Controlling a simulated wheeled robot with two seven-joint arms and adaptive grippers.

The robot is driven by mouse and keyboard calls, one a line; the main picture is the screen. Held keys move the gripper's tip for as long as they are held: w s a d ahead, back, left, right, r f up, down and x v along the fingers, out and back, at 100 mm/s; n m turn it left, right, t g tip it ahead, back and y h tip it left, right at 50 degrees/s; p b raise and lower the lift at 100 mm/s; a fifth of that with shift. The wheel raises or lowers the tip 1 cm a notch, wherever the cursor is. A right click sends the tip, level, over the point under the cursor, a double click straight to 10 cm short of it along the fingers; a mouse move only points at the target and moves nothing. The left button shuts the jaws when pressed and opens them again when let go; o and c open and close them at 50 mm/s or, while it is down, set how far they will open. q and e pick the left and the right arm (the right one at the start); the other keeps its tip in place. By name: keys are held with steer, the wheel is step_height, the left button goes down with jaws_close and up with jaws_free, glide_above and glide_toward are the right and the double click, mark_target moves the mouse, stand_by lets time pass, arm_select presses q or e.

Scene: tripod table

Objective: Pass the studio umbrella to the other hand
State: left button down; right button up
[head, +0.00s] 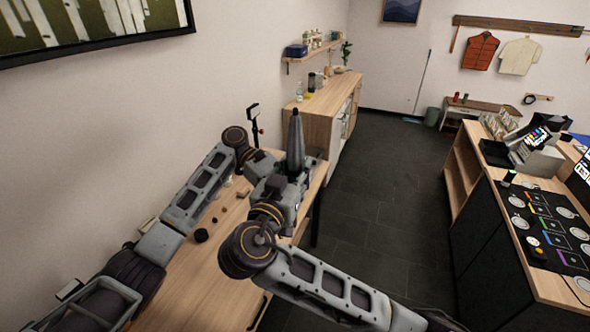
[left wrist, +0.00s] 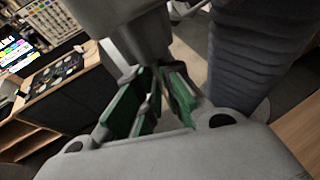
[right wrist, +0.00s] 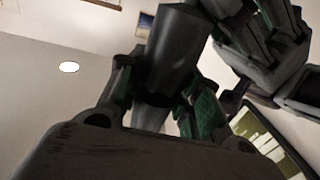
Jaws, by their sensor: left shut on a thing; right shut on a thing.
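The studio umbrella (head: 295,142) is dark grey, folded and upright, with its narrow end up, above the far end of the wooden table. My right gripper (head: 290,186) is shut around its lower part. In the right wrist view the dark umbrella body (right wrist: 172,55) runs between the green-padded fingers (right wrist: 160,105). My left gripper (head: 268,172) meets it from the left and is also shut on the umbrella, close to the right gripper. In the left wrist view its green-padded fingers (left wrist: 152,105) close together; the exact contact is partly hidden.
The wooden table (head: 205,272) lies under my arms with a dark round piece (head: 201,235) and small items on it. A wooden cabinet (head: 318,105) stands behind. A counter with a control panel (head: 550,225) is at the right. The dark floor between is clear.

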arm_select(q)
steer(key=c, duration=1.5)
jaws_free()
steer(key=v, duration=1.2)
